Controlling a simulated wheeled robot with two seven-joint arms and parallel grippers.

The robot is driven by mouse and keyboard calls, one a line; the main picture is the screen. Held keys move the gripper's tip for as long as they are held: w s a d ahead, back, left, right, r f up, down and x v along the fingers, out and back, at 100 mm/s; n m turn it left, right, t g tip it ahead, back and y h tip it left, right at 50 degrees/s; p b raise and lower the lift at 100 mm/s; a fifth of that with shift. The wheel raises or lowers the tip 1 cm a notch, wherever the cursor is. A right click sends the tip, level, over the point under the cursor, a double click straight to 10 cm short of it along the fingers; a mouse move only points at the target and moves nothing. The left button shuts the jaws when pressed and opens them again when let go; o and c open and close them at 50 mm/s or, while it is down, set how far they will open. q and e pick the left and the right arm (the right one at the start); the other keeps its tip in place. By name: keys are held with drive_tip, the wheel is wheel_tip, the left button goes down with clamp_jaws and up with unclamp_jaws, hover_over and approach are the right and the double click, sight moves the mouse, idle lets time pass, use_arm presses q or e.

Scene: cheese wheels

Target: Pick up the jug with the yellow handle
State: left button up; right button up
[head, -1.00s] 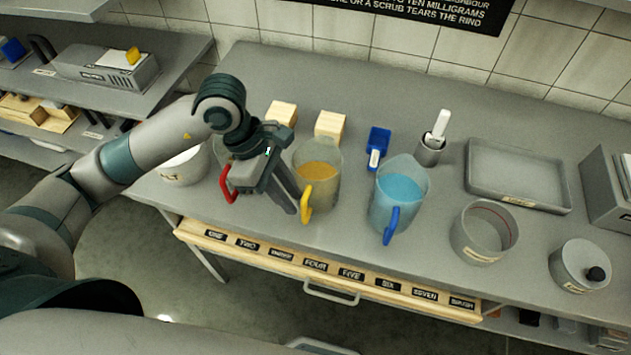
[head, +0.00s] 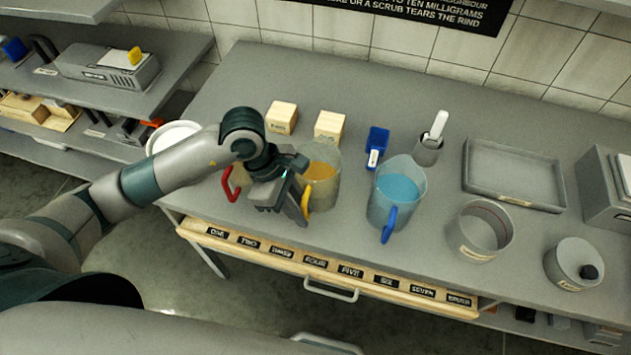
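The jug with the yellow handle (head: 324,182) stands upright on the grey counter and holds orange liquid. Its yellow handle (head: 306,201) faces the front edge. My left gripper (head: 298,210) is right beside this handle, on its left, fingers pointing down and to the right. The dark fingers overlap in this view, so I cannot tell their opening or whether they touch the handle. A jug with a red handle (head: 228,184) is mostly hidden behind my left arm. A jug with a blue handle (head: 398,190) holds blue liquid to the right. My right gripper is out of view.
Two wooden blocks (head: 282,118) (head: 329,127) and a blue scoop (head: 376,147) lie behind the jugs. A grey pot (head: 481,232), a lidded pot (head: 574,265) and a tray (head: 513,177) are at the right. A labelled wooden strip (head: 330,268) runs along the front.

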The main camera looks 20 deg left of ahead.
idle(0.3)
use_arm(q)
clamp_jaws()
drive_tip(key=shift+w+r, duration=0.1)
idle(1.2)
